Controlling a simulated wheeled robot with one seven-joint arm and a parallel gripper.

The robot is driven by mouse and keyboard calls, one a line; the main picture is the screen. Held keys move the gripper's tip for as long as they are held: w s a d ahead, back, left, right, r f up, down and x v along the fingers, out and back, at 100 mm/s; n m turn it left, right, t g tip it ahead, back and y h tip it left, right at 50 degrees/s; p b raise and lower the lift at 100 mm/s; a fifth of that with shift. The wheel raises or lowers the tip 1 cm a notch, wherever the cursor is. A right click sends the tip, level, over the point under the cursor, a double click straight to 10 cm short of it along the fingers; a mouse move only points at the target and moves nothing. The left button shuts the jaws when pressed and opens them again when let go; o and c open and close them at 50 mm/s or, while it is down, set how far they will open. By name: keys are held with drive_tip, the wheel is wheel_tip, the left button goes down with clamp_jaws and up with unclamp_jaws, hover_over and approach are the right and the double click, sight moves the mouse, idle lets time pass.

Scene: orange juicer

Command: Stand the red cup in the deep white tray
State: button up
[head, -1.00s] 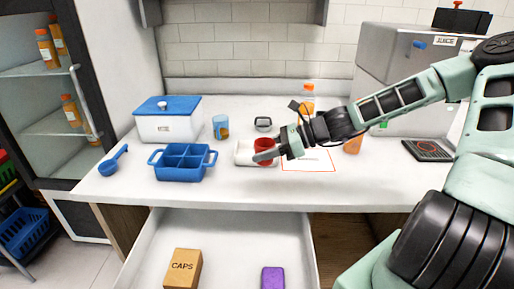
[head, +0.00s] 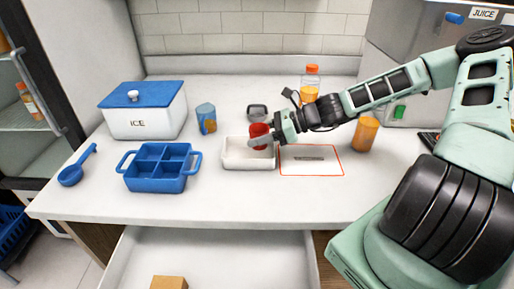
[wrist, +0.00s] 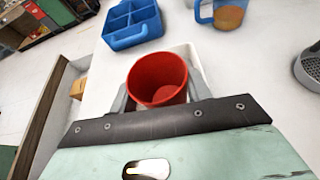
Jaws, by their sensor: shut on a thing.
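The red cup (head: 260,132) is upright between the fingers of my gripper (head: 261,141). In the wrist view the red cup (wrist: 157,78) shows its open top and looks empty, with my gripper's fingers (wrist: 158,92) on both sides of it. The deep white tray (head: 247,162) stands on the counter under the cup. The cup is over the tray's right part; its base is hidden behind the tray's wall and my fingers, so I cannot tell whether it touches the floor. In the wrist view the white tray (wrist: 190,52) shows behind the cup.
A blue divided caddy (head: 158,183) stands left of the tray. Behind are a blue mug (head: 206,117) and a small grey-black item (head: 257,112). A red-outlined mat (head: 312,168) lies to the right. An orange glass (head: 365,133) and juice bottle (head: 310,85) stand beyond. An open drawer (head: 215,262) is below.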

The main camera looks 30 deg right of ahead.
sight(258, 147)
drive_tip(key=shift+f, duration=2.05)
drive_tip(key=o, duration=0.7)
drive_tip(key=shift+f, duration=0.1)
drive_tip(key=shift+c, duration=0.2)
drive_tip(key=shift+s+d+r, duration=0.1)
drive_tip(key=shift+d+r, duration=0.05)
drive_tip(key=shift+r, duration=0.05)
drive_tip(key=v, duration=0.7)
drive_tip(key=shift+s+d, duration=0.1)
